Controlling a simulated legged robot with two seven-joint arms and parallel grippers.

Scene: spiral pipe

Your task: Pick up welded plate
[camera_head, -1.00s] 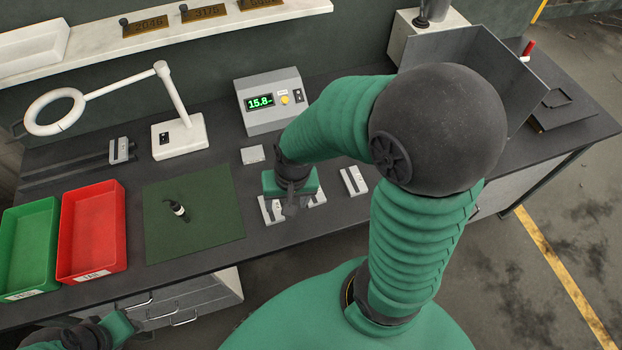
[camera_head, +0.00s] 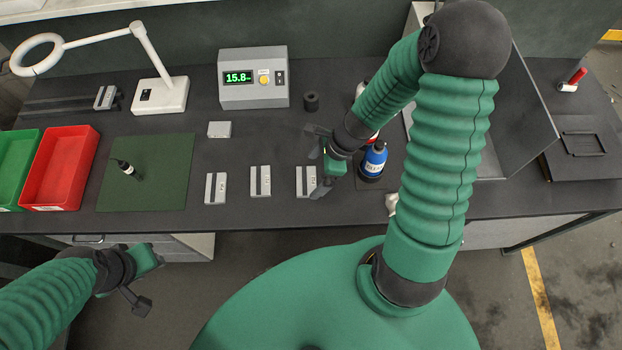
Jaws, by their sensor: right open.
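Three small grey plates with dark stripes and labels lie in a row on the dark bench: a left one (camera_head: 215,188), a middle one (camera_head: 260,181) and a right one (camera_head: 305,182). My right gripper (camera_head: 317,160) is open beside the right-hand plate, its dark fingers spread. One finger overlaps that plate's right edge in the picture; I cannot tell whether it touches. Nothing shows held in it. My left gripper (camera_head: 143,279) hangs in front of the bench's near edge, away from the plates; its jaw opening is unclear.
A green mat (camera_head: 150,180) with a small dark tool (camera_head: 126,168), a red tray (camera_head: 60,168) and a green tray (camera_head: 14,165) are left. A display box (camera_head: 253,80) stands behind. A blue bottle (camera_head: 374,160) stands close right of my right gripper.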

